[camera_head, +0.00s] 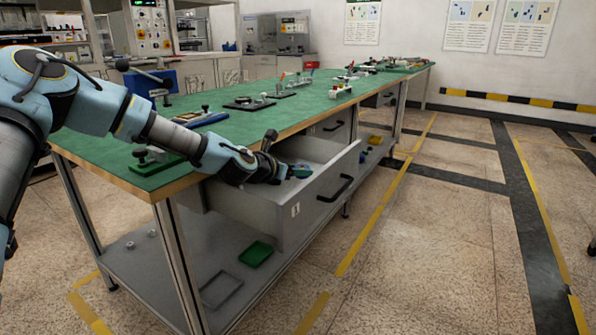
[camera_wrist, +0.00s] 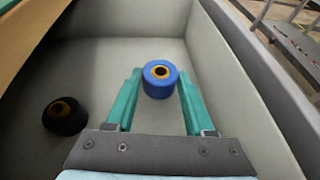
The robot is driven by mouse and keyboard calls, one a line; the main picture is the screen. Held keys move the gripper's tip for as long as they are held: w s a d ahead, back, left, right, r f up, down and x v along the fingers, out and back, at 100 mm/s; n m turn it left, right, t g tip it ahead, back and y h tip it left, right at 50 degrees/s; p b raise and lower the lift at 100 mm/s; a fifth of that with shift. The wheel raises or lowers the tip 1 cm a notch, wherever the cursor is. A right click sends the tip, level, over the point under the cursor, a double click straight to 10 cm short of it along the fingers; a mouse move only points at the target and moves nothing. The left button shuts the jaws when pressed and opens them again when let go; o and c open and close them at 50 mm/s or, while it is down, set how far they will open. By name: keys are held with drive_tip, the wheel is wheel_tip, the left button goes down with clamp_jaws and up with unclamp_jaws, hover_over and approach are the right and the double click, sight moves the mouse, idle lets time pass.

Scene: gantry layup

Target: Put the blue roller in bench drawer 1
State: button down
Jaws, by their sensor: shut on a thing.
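My gripper (camera_head: 301,171) is inside the open bench drawer 1 (camera_head: 268,215), which has a "1" label on its front. In the wrist view, my gripper (camera_wrist: 159,82) has its teal fingers shut on the blue roller (camera_wrist: 160,90), which has an orange ring around a dark centre. The roller is within the grey walls of the drawer (camera_wrist: 115,55). I cannot tell whether it touches the drawer floor. In the head view the roller is not clearly made out beside the fingers.
A black roller with an orange centre (camera_wrist: 64,115) is in the drawer, left of my gripper. The green-topped bench (camera_head: 230,130) holds tools and fixtures. A green tray (camera_head: 256,254) sits on the lower shelf. Floor right of the drawer is clear.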

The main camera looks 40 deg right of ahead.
drive_tip(key=shift+r, duration=0.1)
drive_tip(key=shift+f, duration=0.4)
drive_tip(key=shift+f+b, duration=0.2)
drive_tip(key=shift+b, duration=0.1)
drive_tip(key=shift+c, duration=1.4)
unclamp_jaws()
drive_tip(key=shift+r+p, duration=0.35)
drive_tip(key=shift+r, duration=0.2)
drive_tip(key=v, duration=1.2)
drive_tip(key=shift+p, duration=0.3)
